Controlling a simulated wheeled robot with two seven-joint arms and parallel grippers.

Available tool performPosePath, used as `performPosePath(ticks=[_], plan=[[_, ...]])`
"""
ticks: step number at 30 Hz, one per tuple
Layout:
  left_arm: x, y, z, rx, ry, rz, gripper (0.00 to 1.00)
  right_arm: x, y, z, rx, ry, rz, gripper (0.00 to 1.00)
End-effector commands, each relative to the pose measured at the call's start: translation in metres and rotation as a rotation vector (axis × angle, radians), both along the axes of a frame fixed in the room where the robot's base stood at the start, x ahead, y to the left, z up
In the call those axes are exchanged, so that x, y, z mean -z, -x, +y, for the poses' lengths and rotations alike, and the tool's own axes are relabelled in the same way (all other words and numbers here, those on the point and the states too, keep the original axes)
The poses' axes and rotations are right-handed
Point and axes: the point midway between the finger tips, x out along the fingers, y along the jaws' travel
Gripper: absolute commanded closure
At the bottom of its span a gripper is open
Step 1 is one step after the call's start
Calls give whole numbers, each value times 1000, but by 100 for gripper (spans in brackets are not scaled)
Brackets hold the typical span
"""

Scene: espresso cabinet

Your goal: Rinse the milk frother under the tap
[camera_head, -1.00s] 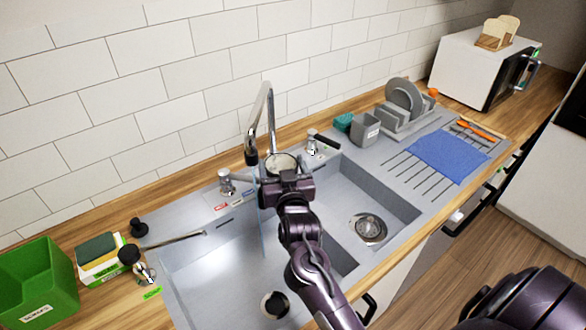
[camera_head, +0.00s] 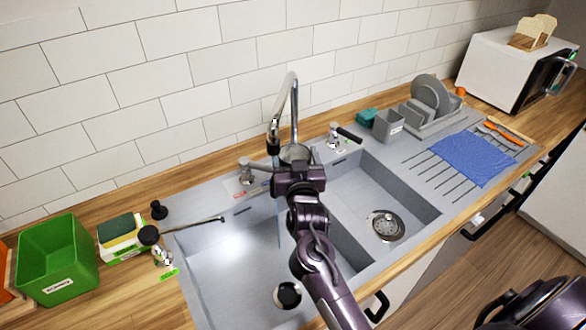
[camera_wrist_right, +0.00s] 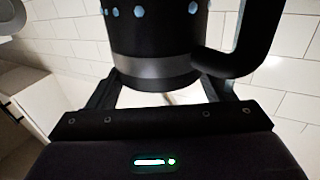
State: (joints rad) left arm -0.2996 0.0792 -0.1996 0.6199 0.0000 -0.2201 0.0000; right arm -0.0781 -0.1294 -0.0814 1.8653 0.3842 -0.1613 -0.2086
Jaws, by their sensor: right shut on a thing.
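The milk frother shows in the right wrist view (camera_wrist_right: 160,45) as a dark cup with a grey band, pale blue dots and a black handle at right. My right gripper (camera_head: 298,182) is shut on it. In the head view, only the frother's round grey top (camera_head: 294,153) shows above the gripper, which hides the rest. The tall chrome tap (camera_head: 294,105) arches over the back of the sink, its spout end close beside the frother's top at left. My left gripper is out of view.
The sink has a left basin (camera_head: 235,265) and a right basin (camera_head: 375,190). Tap handles stand at left (camera_head: 245,172) and right (camera_head: 334,137). A green bin (camera_head: 58,262) and sponge box (camera_head: 122,235) are at left. A dish rack (camera_head: 425,118) and blue cloth (camera_head: 472,158) are at right.

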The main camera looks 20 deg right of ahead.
Motion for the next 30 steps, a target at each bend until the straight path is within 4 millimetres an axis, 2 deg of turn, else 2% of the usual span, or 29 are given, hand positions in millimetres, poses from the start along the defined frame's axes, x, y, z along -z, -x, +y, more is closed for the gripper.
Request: performPosePath(ticks=[17, 30], plan=[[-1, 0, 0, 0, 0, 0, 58, -2, -7, -9, 0, 1, -5, 79], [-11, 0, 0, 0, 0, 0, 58, -2, 16, -29, 1, 2, -3, 79]])
